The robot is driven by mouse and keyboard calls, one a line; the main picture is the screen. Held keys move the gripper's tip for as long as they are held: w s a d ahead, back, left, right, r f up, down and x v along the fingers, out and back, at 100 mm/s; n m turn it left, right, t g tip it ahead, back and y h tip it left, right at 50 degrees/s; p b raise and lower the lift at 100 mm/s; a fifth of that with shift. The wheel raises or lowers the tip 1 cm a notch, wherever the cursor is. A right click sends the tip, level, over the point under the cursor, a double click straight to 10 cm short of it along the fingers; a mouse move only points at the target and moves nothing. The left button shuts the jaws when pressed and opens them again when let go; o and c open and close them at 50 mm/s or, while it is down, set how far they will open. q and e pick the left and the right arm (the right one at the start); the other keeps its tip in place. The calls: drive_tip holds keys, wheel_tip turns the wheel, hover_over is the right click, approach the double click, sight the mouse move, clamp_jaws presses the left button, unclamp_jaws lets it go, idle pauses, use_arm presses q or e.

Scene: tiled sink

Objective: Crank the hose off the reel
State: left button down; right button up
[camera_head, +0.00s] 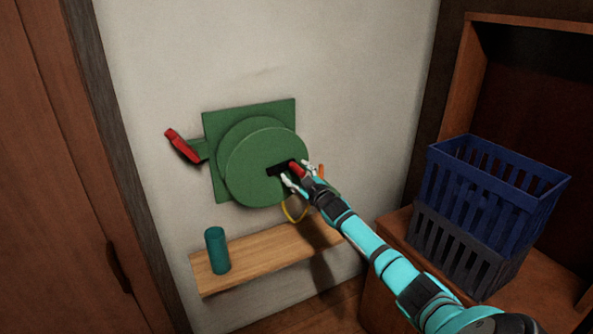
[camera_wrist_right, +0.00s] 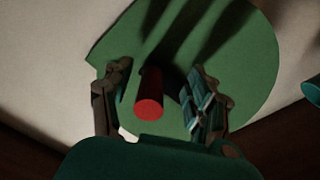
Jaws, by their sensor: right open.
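A green hose reel (camera_head: 258,160) with a round drum is mounted on a square green plate (camera_head: 211,130) on the wall. A dark crank arm (camera_head: 276,171) sits on the drum's face and carries a red crank handle (camera_head: 296,170). In the right wrist view the red handle (camera_wrist_right: 149,95) points toward the camera between my fingers. My right gripper (camera_head: 299,175) is open around the handle, with a finger on each side; the fingers (camera_wrist_right: 158,100) look apart from it. A yellow hose piece (camera_head: 292,212) hangs below the drum. My left gripper is not in view.
A red lever (camera_head: 181,145) sticks out left of the reel. A wooden shelf (camera_head: 262,256) below holds a teal cylinder (camera_head: 217,251). At right, a blue crate (camera_head: 490,190) sits on a dark grey crate (camera_head: 463,250) on a wooden cabinet.

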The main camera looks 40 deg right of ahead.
drive_tip(key=p+v, duration=0.5)
drive_tip(key=v, duration=0.2)
drive_tip(key=shift+p, duration=0.3)
drive_tip(key=shift+d+r, duration=0.1)
idle(0.3)
